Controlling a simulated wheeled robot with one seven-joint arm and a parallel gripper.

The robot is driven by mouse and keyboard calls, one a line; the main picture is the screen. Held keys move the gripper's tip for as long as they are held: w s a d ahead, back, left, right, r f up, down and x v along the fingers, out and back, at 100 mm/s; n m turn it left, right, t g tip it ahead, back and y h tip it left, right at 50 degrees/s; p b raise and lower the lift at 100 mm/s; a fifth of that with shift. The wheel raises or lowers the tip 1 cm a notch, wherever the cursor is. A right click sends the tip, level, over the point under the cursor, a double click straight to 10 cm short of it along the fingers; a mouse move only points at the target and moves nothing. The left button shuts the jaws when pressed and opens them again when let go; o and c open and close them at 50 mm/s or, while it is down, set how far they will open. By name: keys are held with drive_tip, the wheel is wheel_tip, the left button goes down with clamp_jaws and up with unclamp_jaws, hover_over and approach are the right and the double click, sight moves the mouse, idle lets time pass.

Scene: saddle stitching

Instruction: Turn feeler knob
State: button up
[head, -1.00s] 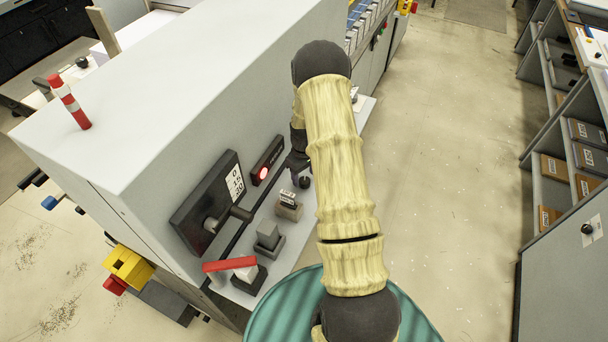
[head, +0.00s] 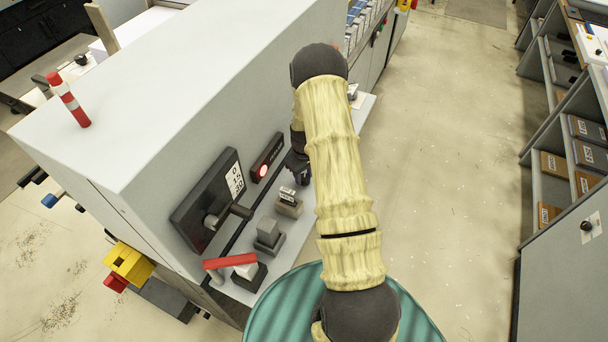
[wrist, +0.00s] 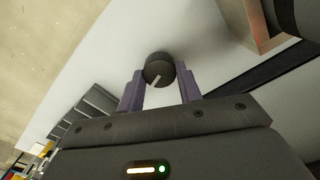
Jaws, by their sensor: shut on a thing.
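The feeler knob (wrist: 158,68) is a dark round knob with a pale pointer line on its face, seen in the wrist view. It sits between the two purplish fingers of my gripper (wrist: 160,88), which is shut on it. The pointer line slants toward the lower left of that view. In the head view my gripper (head: 299,170) is down at the machine's side shelf, partly behind my arm. The knob itself is hidden there by the gripper and arm.
The shelf carries a small labelled block (head: 288,204), a grey block (head: 268,236) and a red-topped lever (head: 230,262). A dark dial panel (head: 210,203) and a red-lit box (head: 266,158) are on the machine wall. Floor to the right is clear up to the shelving (head: 560,190).

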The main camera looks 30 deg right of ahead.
sight(304, 177)
drive_tip(key=shift+f+m+b, duration=0.25)
drive_tip(key=shift+m+b, duration=0.55)
drive_tip(key=shift+r+m+b, duration=0.25)
drive_tip(key=shift+m+b, duration=0.15)
drive_tip(key=shift+m, duration=0.6)
drive_tip(key=o, duration=1)
drive_tip(key=shift+d, duration=0.1)
drive_tip(key=shift+s+r, duration=0.1)
drive_tip(key=shift+r, duration=0.35)
wheel_tip(304, 177, up, 16)
drive_tip(key=b, duration=0.4)
drive_tip(key=shift+r, duration=0.25)
